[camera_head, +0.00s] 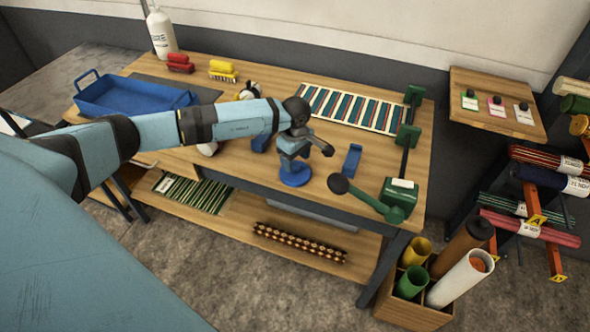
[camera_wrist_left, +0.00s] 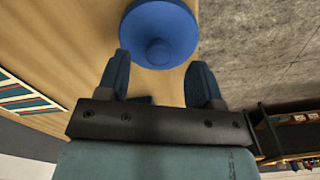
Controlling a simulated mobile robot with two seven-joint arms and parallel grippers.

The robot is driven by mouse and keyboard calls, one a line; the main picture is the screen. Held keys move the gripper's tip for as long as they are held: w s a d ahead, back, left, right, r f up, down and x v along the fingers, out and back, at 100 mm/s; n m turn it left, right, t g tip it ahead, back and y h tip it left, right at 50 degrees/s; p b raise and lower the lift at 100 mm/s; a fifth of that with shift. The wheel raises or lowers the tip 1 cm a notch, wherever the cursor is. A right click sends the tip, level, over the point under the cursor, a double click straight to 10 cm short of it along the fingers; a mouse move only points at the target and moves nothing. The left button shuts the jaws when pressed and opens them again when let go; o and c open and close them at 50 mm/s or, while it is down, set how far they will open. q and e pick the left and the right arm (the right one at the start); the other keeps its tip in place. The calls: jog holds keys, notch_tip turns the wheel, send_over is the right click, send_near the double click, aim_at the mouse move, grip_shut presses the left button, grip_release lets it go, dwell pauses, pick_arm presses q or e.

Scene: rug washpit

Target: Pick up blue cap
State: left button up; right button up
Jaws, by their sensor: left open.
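The blue cap (camera_head: 295,176) is a round disc with a small raised knob. It sits on the wooden workbench (camera_head: 345,222), near its front edge. It also shows in the left wrist view (camera_wrist_left: 158,28), whole or nearly so, just beyond the fingertips. My left gripper (camera_head: 293,152) is above the cap in the head view and hides part of it. In the left wrist view its two fingers (camera_wrist_left: 160,62) are spread apart, with nothing held between them. The knob lies roughly in line with the gap. My right gripper is in neither view.
A small blue block (camera_head: 351,160) stands right of the cap. A green tool with a dark round knob (camera_head: 338,183) lies nearby. A striped panel (camera_head: 350,108) lies behind. A blue tray (camera_head: 125,97) is at the left. A box of rolls (camera_head: 408,303) stands on the floor.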

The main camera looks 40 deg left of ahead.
aim_at(295, 165)
pick_arm(q)
notch_tip(295, 165, down, 4)
jog(key=shift+w+a+r+p, duration=0.1)
jog(key=shift+r+p, duration=0.05)
jog(key=shift+p, duration=0.15)
jog(key=c, duration=1)
jog(key=shift+o, duration=0.2)
jog(key=shift+r, duration=0.15)
